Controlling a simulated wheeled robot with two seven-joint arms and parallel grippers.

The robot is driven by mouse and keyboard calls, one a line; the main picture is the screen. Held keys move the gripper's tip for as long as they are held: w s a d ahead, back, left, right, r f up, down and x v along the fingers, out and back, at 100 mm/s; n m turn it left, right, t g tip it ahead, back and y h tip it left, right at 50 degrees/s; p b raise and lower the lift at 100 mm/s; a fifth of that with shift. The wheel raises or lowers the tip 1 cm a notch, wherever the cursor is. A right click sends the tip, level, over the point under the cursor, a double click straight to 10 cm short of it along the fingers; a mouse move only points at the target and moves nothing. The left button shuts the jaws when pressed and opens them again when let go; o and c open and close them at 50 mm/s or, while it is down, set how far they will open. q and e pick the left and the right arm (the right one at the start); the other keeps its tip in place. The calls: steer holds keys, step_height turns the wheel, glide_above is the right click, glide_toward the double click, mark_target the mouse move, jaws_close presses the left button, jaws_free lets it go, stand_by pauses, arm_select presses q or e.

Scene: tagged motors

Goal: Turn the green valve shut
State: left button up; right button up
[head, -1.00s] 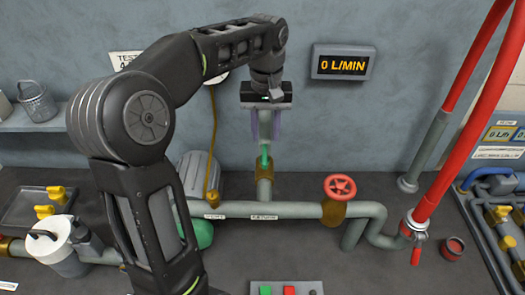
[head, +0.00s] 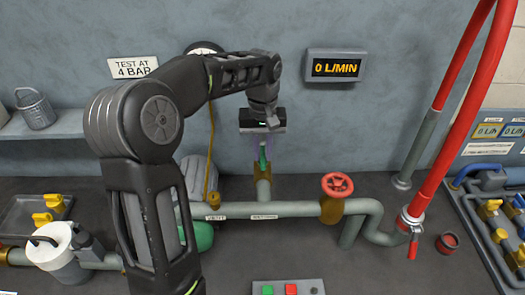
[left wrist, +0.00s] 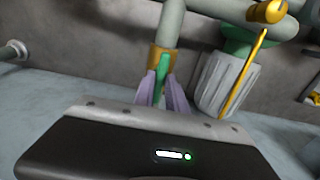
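The green valve's lever (head: 263,157) stands upright at a brass body (head: 263,170), roughly in line with the grey vertical pipe (head: 263,188). My left gripper (head: 262,150) is above it, pointing down, its fingers around the lever. In the left wrist view the green lever (left wrist: 162,72) runs between the two purple fingers (left wrist: 162,88), which sit close against its sides. The gripper looks shut on it. My right gripper is not in view.
A red handwheel (head: 337,185) stands on the horizontal pipe to the right. A wall display (head: 337,65) reads 0 L/MIN. A grey cylinder with a green end (head: 200,236) lies left of the valve. A thin yellow pipe (head: 211,150) rises beside it.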

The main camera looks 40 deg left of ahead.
arm_select(q)
jaws_close()
steer(key=shift+n, duration=0.3)
steer(key=n+b, duration=0.1)
steer(key=n, duration=0.6)
steer(key=shift+n, duration=0.3)
steer(key=n, duration=0.4)
steer(key=shift+n+b, duration=0.3)
steer(key=shift+b, duration=0.05)
steer(key=n, duration=0.5)
stand_by(0.4)
steer(key=shift+o, duration=2.2)
jaws_free()
